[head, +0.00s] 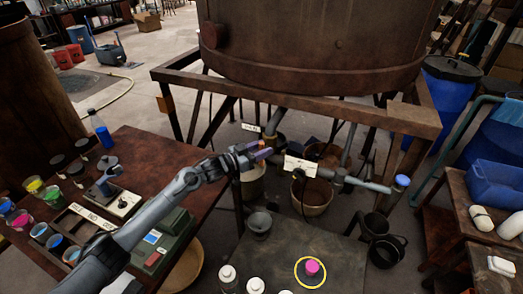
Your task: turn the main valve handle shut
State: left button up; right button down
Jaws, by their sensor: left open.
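My left arm comes in from the lower left. Its gripper (258,152) is open beside the pipework under the big rusty vat (320,50). A small orange and purple piece shows at its fingertips; I cannot tell whether it is the valve handle or whether the fingers touch it. A grey pipe (370,184) runs right from there to a blue-capped end (402,180). A white tag (299,164) hangs on the pipework; its writing is too small to read. The main valve handle is not clearly made out. My right gripper is not in view.
A rusty frame (300,88) holds the vat, with buckets (312,194) below it. A brown table (135,150) with paint cups and a green box (163,236) stands left. A dark table (330,250) with white bottles and a pink-topped item stands in front.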

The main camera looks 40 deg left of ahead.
pick_arm(q)
jog(key=shift+w, duration=0.1)
grip_shut()
dwell(0.3)
jog(key=shift+d+r+m+p, duration=0.1)
jog(key=shift+r+m+p, duration=0.15)
jog(key=shift+p, duration=0.45)
jog(key=shift+w+d+f+m+g+y+p, duration=0.1)
jog(key=shift+d+f+m+g+y+p, duration=0.35)
jog(key=shift+m+g+y+p, duration=0.95)
jog(key=shift+w+d+f+m+g+y+p, duration=0.15)
jog(key=shift+d+f+m+g+y+p, duration=0.35)
jog(key=shift+m+y+p, duration=1.45)
jog(key=shift+w+d+f+m+g+y+p, duration=0.1)
jog(key=shift+d+f+m+g+y+p, duration=0.3)
jog(key=shift+m+g+y+p, duration=1.4)
jog(key=shift+a+f+m+t+h+p, duration=0.15)
jog(key=shift+f+m+t+h+p, duration=0.25)
jog(key=shift+h+p, duration=0.45)
